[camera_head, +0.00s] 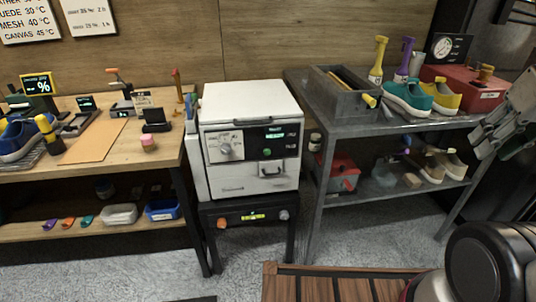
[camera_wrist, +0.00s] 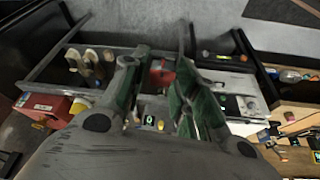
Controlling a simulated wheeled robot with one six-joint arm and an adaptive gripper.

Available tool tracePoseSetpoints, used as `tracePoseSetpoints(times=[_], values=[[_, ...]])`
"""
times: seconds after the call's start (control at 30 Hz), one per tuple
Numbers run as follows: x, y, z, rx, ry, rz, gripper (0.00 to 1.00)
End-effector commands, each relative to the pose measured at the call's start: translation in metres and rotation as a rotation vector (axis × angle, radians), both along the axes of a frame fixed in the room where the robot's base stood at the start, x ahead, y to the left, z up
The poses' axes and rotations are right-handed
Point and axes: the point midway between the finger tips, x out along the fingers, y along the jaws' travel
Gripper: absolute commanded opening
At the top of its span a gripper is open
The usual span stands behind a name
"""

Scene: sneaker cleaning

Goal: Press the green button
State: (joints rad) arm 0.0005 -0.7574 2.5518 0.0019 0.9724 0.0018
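A white box-shaped machine (camera_head: 250,141) stands on a small dark stand between the wooden bench and the grey shelf. Its front panel has a dial (camera_head: 226,149) on the left, a small lit display with green characters (camera_head: 275,134), and a small round green button (camera_head: 267,152) below the display. My gripper (camera_head: 497,122) is at the far right, in front of the shelf's right end and well away from the machine. In the wrist view its two fingers (camera_wrist: 160,50) are spread with nothing between them.
The grey shelf (camera_head: 350,128) at right holds a grey crate (camera_head: 345,95), spray bottles, shoes and a red box (camera_head: 462,84). The wooden bench (camera_head: 100,150) at left holds a blue shoe and small devices. The space directly before the machine's front looks clear.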

Motion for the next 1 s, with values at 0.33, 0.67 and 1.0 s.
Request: tracePoseSetpoints(times=[0.33,0.67,1.0], values=[[0.0,0.0,0.0,0.0,0.0,0.0,0.0],[0.0,0.0,0.0,0.0,0.0,0.0,0.0],[0.0,0.0,0.0,0.0,0.0,0.0,0.0]])
